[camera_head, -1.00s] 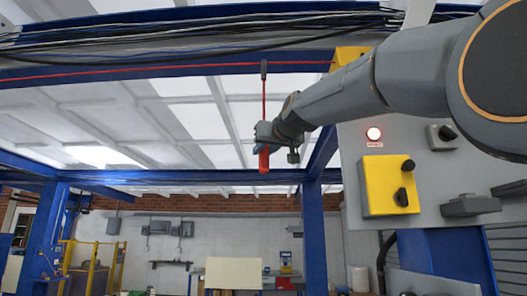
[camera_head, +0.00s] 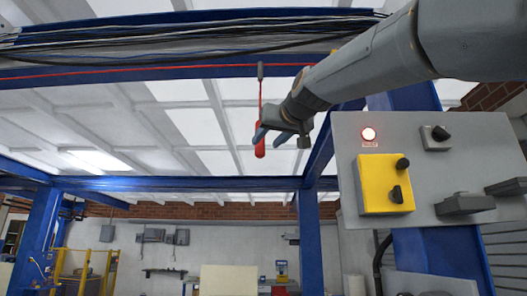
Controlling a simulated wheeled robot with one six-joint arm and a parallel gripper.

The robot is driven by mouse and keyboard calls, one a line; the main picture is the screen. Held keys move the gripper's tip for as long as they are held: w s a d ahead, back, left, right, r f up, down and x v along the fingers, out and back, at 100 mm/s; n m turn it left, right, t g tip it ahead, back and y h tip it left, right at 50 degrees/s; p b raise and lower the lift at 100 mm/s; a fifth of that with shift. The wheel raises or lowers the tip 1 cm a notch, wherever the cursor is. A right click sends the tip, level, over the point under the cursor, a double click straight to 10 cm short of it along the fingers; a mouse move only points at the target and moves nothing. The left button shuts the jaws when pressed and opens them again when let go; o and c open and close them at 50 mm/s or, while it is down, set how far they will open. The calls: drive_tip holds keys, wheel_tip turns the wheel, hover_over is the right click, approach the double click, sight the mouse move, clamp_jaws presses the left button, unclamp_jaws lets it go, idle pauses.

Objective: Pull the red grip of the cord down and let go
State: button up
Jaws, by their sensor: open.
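The red grip (camera_head: 260,148) hangs on a thin red cord (camera_head: 261,92) below the overhead blue beam. My gripper (camera_head: 262,134) is open at the grip, with a blue fingertip overlapping its upper part in the picture. I cannot tell whether a finger touches the grip. The lower end of the grip shows below the fingers; its upper part is partly hidden. My arm reaches in from the upper right.
A grey control panel (camera_head: 440,150) stands at the right, with a lit lamp (camera_head: 369,134) and a yellow switch box (camera_head: 373,185). A blue beam (camera_head: 150,72) with cables runs overhead. Left of the grip, the space looks open.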

drive_tip(key=shift+s+d, duration=0.1)
drive_tip(key=shift+s, duration=0.25)
idle(0.3)
drive_tip(key=w+d+f+m+g+h, duration=0.1)
drive_tip(key=w+d+f+g+h, duration=0.15)
drive_tip(key=f, duration=1.45)
drive_tip(key=w+d+f+m+g+h, duration=0.1)
drive_tip(key=w+d+f+g, duration=0.25)
drive_tip(key=f, duration=1.35)
drive_tip(key=s+d+f+m+g+h, duration=0.1)
drive_tip(key=s+d+f+g, duration=0.15)
drive_tip(key=f, duration=0.85)
drive_tip(key=s+d+f+g+h, duration=0.1)
drive_tip(key=s+d+f, duration=0.15)
drive_tip(key=f, duration=0.85)
drive_tip(key=s+d+f+g, duration=0.3)
drive_tip(key=s+f, duration=0.9)
drive_tip(key=s+d+f+m+g, duration=0.1)
drive_tip(key=s+d+f+g, duration=0.2)
drive_tip(key=s+f, duration=0.9)
drive_tip(key=shift+s+f+h+b, duration=0.3)
drive_tip(key=shift+s+f+h, duration=0.1)
drive_tip(key=shift+s+h, duration=0.1)
